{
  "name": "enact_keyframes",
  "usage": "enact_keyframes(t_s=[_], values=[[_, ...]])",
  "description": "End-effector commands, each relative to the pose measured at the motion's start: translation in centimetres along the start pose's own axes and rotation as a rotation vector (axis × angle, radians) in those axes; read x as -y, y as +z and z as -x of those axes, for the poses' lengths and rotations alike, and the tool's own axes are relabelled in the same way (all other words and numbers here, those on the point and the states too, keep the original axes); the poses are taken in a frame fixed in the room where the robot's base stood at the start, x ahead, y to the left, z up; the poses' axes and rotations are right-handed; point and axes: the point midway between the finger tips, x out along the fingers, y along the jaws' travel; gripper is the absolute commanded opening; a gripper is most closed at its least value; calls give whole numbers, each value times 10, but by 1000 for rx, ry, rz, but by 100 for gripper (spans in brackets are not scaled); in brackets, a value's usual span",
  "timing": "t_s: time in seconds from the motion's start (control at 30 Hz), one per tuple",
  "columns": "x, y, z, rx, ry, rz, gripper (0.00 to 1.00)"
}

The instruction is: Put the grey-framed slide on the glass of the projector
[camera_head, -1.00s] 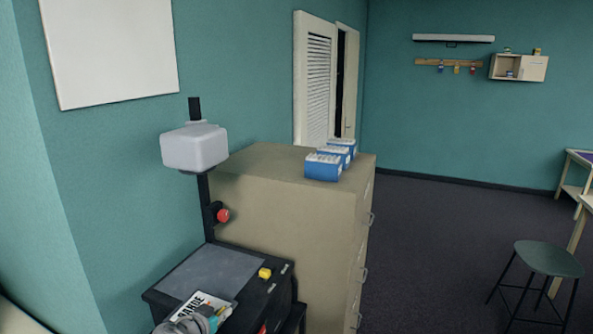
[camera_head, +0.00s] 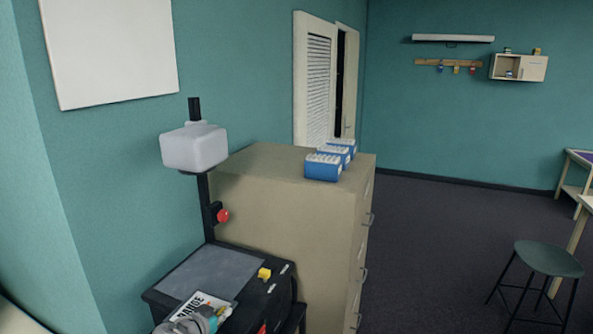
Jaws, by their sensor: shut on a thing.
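The overhead projector stands at the lower left, with a black body and a flat grey glass (camera_head: 212,270) on top. Its black post (camera_head: 205,205) carries a pale head (camera_head: 194,148) and a red knob (camera_head: 222,215). A slide (camera_head: 196,303) with dark lettering on white lies over the near part of the glass; its frame colour is hard to tell. I cannot tell whether it touches the glass. My gripper (camera_head: 205,318), partly cut off by the bottom edge, is shut on the slide's near side, hiding part of it.
A beige cabinet (camera_head: 285,215) stands close behind, with several blue boxes (camera_head: 322,167) on top. A stool (camera_head: 548,258) is at the right; the floor between is clear.

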Motion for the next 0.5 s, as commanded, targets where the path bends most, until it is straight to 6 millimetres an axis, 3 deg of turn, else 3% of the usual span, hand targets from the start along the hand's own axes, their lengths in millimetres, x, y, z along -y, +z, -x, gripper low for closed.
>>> enact_keyframes(t_s=[0.5], values=[[0,-6,3,0,0,0,0]])
